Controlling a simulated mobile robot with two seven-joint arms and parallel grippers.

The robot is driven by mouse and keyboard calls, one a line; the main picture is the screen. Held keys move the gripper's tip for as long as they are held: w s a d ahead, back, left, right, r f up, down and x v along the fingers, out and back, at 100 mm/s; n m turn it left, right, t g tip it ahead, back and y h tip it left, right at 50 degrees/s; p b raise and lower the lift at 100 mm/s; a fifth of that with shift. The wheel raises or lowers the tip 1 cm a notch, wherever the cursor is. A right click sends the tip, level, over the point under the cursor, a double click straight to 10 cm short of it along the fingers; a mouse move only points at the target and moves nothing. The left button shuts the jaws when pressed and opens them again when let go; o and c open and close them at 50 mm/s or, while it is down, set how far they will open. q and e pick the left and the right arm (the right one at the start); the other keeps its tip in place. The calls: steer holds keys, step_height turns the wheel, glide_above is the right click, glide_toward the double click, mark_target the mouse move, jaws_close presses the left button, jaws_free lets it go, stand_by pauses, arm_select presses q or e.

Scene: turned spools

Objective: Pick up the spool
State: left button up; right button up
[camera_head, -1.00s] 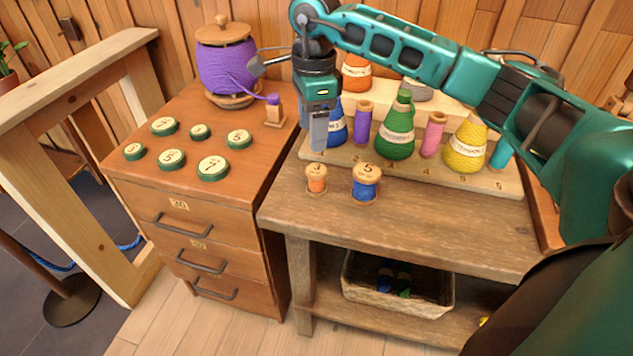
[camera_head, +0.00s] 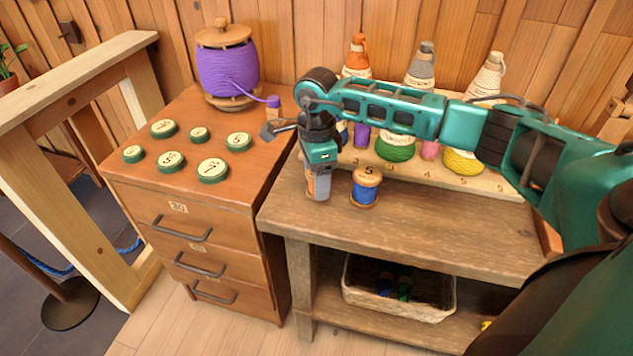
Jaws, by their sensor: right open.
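Two small turned spools stand near the front edge of the wooden bench. The blue spool (camera_head: 365,190) has a wooden top marked 5 and stands upright in plain view. The orange spool (camera_head: 309,184) is mostly hidden behind my right gripper, with only a sliver of it showing. My right gripper (camera_head: 319,190) points down at the orange spool, just left of the blue one. It is open, but whether its fingers are around the orange spool or in front of it I cannot tell. My left gripper is not in view.
A stepped rack (camera_head: 500,187) with cones and thread spools stands behind, partly hidden by my right arm. A drawer cabinet (camera_head: 240,170) with several round green weights and a purple yarn holder (camera_head: 227,70) is at left. A basket (camera_head: 400,305) sits on the lower shelf.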

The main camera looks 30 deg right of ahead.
steer(key=shift+f, duration=0.3)
steer(key=c, duration=0.9)
steer(key=shift+r, duration=0.1)
